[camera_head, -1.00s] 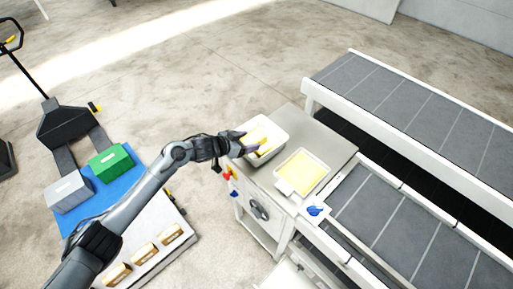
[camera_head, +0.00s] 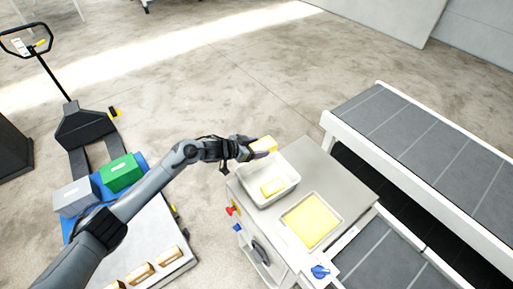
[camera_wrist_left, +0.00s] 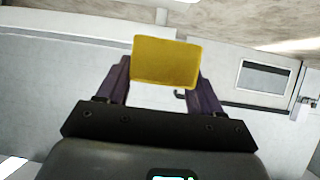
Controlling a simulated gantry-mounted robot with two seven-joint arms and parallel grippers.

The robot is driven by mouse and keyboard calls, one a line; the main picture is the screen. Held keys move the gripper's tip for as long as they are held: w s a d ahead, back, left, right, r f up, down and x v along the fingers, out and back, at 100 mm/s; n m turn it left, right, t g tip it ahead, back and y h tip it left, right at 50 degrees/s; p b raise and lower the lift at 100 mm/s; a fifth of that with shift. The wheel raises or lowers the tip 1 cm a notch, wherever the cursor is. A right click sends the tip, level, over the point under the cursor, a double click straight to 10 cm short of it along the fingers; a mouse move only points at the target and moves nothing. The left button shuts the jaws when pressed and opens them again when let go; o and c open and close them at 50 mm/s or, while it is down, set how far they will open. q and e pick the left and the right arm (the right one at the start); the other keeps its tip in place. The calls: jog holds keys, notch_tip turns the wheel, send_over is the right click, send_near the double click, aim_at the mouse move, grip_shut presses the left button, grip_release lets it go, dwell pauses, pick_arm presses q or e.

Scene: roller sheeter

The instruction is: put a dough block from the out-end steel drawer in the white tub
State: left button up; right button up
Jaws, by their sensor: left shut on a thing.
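My left gripper (camera_head: 250,149) is shut on a yellow dough block (camera_head: 264,146), at the far left side of the white tub. The held block also shows in the left wrist view (camera_wrist_left: 167,62), between the two dark fingers (camera_wrist_left: 160,84). The white tub (camera_head: 289,187) stands on the steel worktop, and another yellow dough block (camera_head: 273,187) lies in it. In the head view the held block appears raised, near the tub's far rim; I cannot tell its exact height. My right gripper is not in view. I cannot make out an open steel drawer.
A shallow white tray with a yellow slab (camera_head: 311,221) lies beside the tub. A blue item (camera_head: 320,271) is near the front edge. Grey conveyor belts (camera_head: 410,125) run at right. A pallet jack (camera_head: 80,125) and boxes, one green (camera_head: 121,173), stand at left.

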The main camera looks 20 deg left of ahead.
pick_arm(q)
jog(key=shift+w+f, duration=0.15)
jog(key=shift+w, duration=0.05)
jog(key=shift+f, duration=0.1)
jog(key=shift+s+f+b, duration=0.1)
jog(key=shift+f+b, duration=0.75)
jog(key=shift+b, duration=0.05)
jog(key=shift+f+b, duration=3.8)
jog(key=shift+f, duration=1.45)
jog(key=o, duration=1.3)
